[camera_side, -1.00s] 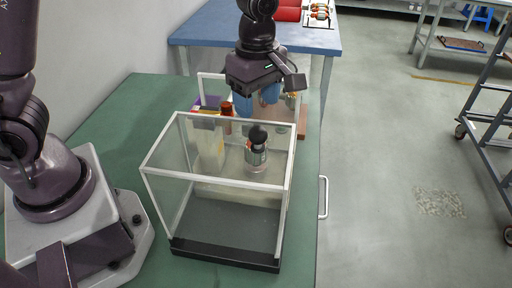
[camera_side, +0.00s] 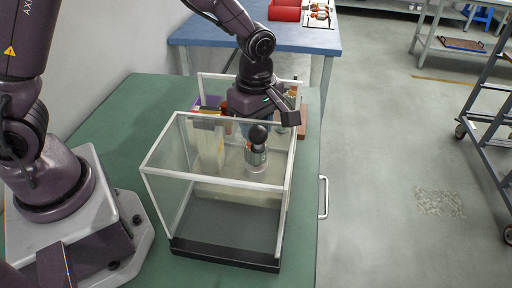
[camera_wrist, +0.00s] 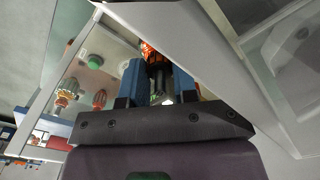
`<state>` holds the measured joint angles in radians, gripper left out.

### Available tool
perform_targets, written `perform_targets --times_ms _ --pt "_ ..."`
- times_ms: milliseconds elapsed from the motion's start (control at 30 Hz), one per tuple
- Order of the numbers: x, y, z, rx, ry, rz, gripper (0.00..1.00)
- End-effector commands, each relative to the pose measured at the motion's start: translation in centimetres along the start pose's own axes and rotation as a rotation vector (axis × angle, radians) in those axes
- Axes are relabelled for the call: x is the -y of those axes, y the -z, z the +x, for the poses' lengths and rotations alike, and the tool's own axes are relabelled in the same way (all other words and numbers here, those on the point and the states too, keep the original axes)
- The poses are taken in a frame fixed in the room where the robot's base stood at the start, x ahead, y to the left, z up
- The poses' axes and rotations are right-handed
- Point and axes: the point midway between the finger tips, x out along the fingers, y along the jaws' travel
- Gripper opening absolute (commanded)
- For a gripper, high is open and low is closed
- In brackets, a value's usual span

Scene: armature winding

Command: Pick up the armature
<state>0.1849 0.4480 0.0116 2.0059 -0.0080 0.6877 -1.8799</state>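My gripper (camera_wrist: 159,72) has two blue fingers that stand apart in the wrist view. A part with bright orange and dark bands (camera_wrist: 151,53), which looks like the armature, lies at the fingertips. Its lower part shows in the gap, and no firm grip on it is visible. In the side view, my gripper's dark body (camera_side: 257,101) is low behind the clear box, pointing down. Its fingertips and whatever is between them are mostly hidden there by the box and its contents.
A clear box with a white frame (camera_side: 216,178) and dark base stands close in front of my gripper. A black-topped device (camera_side: 257,150) shows through its panes. Pale frame bars (camera_wrist: 190,40) cross the wrist view near the fingers. Green table (camera_side: 115,135) is free at left.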

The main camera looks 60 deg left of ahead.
Motion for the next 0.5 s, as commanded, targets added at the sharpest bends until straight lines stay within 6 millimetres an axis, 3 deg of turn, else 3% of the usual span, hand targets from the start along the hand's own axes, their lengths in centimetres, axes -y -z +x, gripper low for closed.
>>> perform_targets --times_ms 367,500 --pt "-0.1 0.0 -0.1 0.001 -0.002 0.000 0.00" --pt "-0.1 0.0 -1.2 0.001 -0.005 0.000 0.00"
